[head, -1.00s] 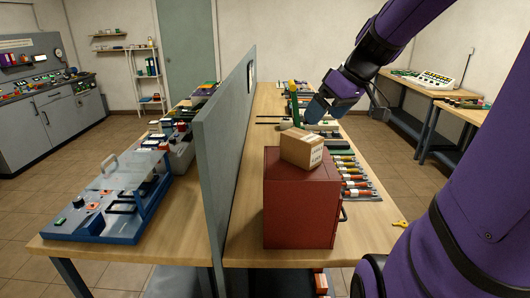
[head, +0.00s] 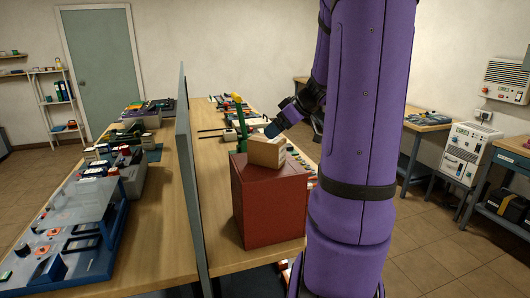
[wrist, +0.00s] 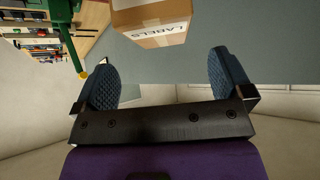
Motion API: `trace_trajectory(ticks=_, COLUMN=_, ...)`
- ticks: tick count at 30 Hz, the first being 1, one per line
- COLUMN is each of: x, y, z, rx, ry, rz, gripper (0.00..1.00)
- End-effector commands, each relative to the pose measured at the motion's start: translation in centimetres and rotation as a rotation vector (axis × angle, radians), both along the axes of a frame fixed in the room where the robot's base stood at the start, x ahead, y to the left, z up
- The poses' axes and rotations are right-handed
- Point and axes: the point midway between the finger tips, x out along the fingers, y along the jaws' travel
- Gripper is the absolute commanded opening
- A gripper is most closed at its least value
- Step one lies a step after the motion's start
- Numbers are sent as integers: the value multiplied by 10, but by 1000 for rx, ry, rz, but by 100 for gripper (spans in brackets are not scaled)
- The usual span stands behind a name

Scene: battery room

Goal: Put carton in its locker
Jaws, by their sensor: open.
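A small brown carton (head: 266,153) rests on top of a red metal cabinet (head: 270,205) on the bench. The carton sits slightly askew to the cabinet's edges. In the wrist view the carton (wrist: 150,22) shows a white label reading "LABELS" and lies ahead of my fingertips, not between them. My gripper (head: 272,129) is at the far upper side of the carton in the head view; contact cannot be told there. In the wrist view my gripper (wrist: 163,65) has its two blue pads wide apart with nothing between them. The cabinet's front is not visible now.
A grey upright partition (head: 187,150) runs along the bench left of the cabinet. A green upright object (head: 240,122) stands close behind the carton and shows near my left finger in the wrist view (wrist: 63,35). Several small parts lie on the bench behind.

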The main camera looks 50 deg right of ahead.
Motion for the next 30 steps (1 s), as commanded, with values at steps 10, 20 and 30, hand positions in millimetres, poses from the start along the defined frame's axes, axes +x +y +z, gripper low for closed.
trace_trajectory(ticks=10, x=17, y=6, z=-23, rx=4, ry=2, rz=0, gripper=98)
trace_trajectory(ticks=20, x=40, y=11, z=-48, rx=1, ry=1, rz=0, gripper=98)
trace_trajectory(ticks=30, x=40, y=11, z=-48, rx=0, ry=1, rz=-1, gripper=70)
